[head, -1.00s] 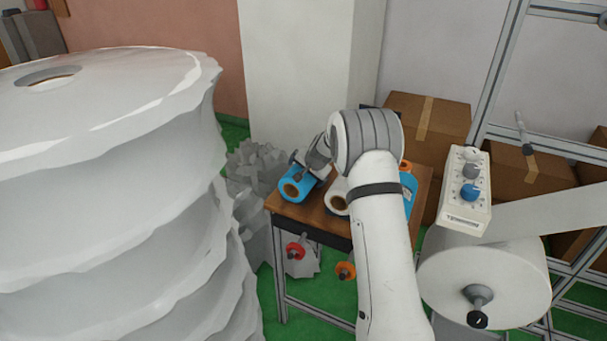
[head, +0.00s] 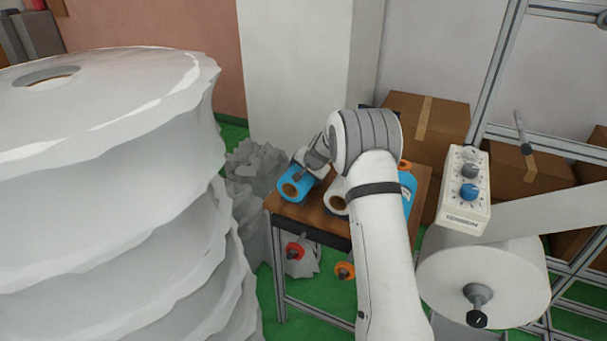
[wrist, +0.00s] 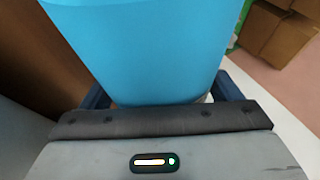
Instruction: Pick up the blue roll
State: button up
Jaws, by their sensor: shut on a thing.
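The blue roll (head: 291,189) with a brown core lies at the left end of the small wooden table (head: 312,213) in the head view. My gripper (head: 303,178) is at its far upper side, partly hidden by my own wrist. In the wrist view the blue roll (wrist: 150,45) fills the middle, between the two dark fingers of my gripper (wrist: 160,92), which is shut on it. Whether the roll still touches the table cannot be told.
A white roll (head: 336,197) stands right beside the blue roll, and another blue item (head: 408,190) is behind my arm. Large white stacked rolls (head: 110,200) fill the left. A control box (head: 465,190) and cardboard boxes (head: 425,120) are at right.

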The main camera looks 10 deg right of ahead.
notch_tip(320, 180, up, 10)
jog(key=shift+r, duration=0.1)
dwell(0.4)
dwell(0.5)
